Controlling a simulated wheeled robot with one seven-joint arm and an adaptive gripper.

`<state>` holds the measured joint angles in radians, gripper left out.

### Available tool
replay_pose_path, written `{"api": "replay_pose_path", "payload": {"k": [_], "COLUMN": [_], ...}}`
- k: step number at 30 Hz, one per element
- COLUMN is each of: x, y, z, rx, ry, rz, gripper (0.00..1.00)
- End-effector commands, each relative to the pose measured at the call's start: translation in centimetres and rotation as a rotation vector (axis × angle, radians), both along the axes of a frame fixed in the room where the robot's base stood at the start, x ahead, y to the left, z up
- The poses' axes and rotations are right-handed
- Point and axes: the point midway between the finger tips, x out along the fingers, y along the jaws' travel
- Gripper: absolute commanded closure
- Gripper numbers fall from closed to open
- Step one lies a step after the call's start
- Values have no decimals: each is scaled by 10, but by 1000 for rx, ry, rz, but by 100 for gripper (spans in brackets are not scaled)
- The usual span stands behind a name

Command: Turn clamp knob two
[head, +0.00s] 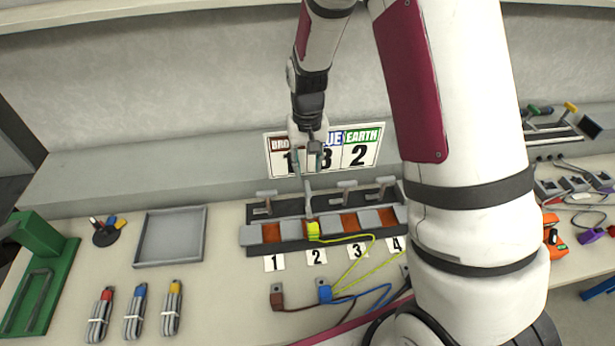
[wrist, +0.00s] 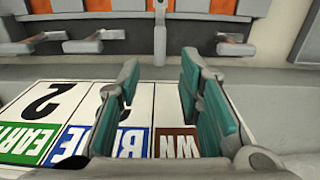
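A dark clamp rack (head: 262,250) stands on the bench with grey clamps over orange slots, above number cards 1 to 4. Clamp knob two (head: 308,192) is a grey handle behind the card 2 (head: 316,257) position; a yellow plug (head: 313,231) sits in that slot. My gripper (head: 309,170) is just above and behind this knob, pointing down. In the wrist view my gripper (wrist: 160,75) is open, its teal pads apart with nothing between them. Knob two (wrist: 160,32) shows there upright, beyond the fingertips and in line with the gap. I see no contact.
A sign (head: 360,156) with coloured words and numbers stands against the back ledge, partly behind my gripper. A grey tray (head: 170,262), several cable bundles (head: 135,310) and a green stand (head: 40,250) are at left. Blue (head: 325,292) and brown (head: 277,298) plugs lie in front.

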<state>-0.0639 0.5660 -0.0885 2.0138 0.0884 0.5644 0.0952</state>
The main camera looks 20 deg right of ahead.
Motion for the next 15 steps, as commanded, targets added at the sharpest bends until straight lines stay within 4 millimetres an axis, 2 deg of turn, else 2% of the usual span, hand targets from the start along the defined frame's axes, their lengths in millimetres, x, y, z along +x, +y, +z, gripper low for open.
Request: {"api": "replay_pose_path", "payload": {"k": [1, 6, 15], "x": [1, 0, 0], "y": [0, 1, 0], "z": [11, 34, 46], "rx": [0, 1, 0], "ry": [-4, -1, 1], "rz": [0, 1, 1], "gripper": [67, 67, 67]}}
